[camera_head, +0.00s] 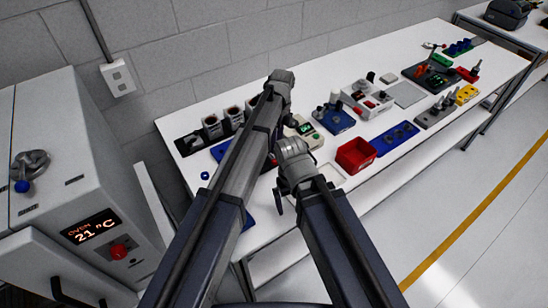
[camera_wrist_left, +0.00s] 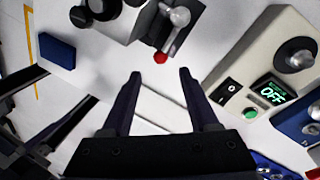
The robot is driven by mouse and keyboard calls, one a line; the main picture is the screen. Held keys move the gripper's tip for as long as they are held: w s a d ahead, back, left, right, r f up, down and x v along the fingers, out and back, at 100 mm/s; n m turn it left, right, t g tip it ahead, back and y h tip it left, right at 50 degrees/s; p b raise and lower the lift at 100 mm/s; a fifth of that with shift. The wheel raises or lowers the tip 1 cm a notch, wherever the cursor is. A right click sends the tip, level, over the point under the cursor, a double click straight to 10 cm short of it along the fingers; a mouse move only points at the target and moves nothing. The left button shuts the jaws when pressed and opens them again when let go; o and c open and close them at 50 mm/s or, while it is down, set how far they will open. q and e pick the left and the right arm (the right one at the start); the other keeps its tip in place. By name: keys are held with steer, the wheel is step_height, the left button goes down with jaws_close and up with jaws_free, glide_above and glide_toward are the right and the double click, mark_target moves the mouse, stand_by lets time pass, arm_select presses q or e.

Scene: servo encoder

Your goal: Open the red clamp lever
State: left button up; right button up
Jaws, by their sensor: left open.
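The red tip of the clamp lever (camera_wrist_left: 160,57) shows in the left wrist view, at the end of a thin metal arm on a grey metal fixture (camera_wrist_left: 135,24). My left gripper (camera_wrist_left: 160,73) is open and empty. In that picture the red tip lies just beyond the fingertips, between their lines; I cannot tell its distance in depth. In the head view my arms cover the clamp and the left fingers. The right arm's end (camera_head: 292,160) is near the table's front side, and its fingers are not clear.
A beige box with a green "OFF" display (camera_wrist_left: 271,90) stands right of the lever, and a blue block (camera_wrist_left: 57,52) lies left. In the head view, a red bin (camera_head: 356,155) and several fixtures fill the white table. An oven (camera_head: 75,180) stands at left.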

mark_target(269, 156)
arm_select(q)
steer(key=f+b, duration=0.4)
steer(key=f, duration=0.1)
steer(key=s+f+b, duration=0.1)
steer(key=f+b, duration=0.1)
steer(key=b, duration=0.1)
steer(key=shift+s+a+f, duration=0.1)
steer(key=shift+a+f, duration=0.1)
steer(key=shift+a, duration=0.05)
arm_select(e)
step_height(269, 156, down, 7)
steer(key=shift+f, duration=0.2)
arm_select(q)
steer(key=shift+c, duration=0.2)
jaws_close()
stand_by(0.5)
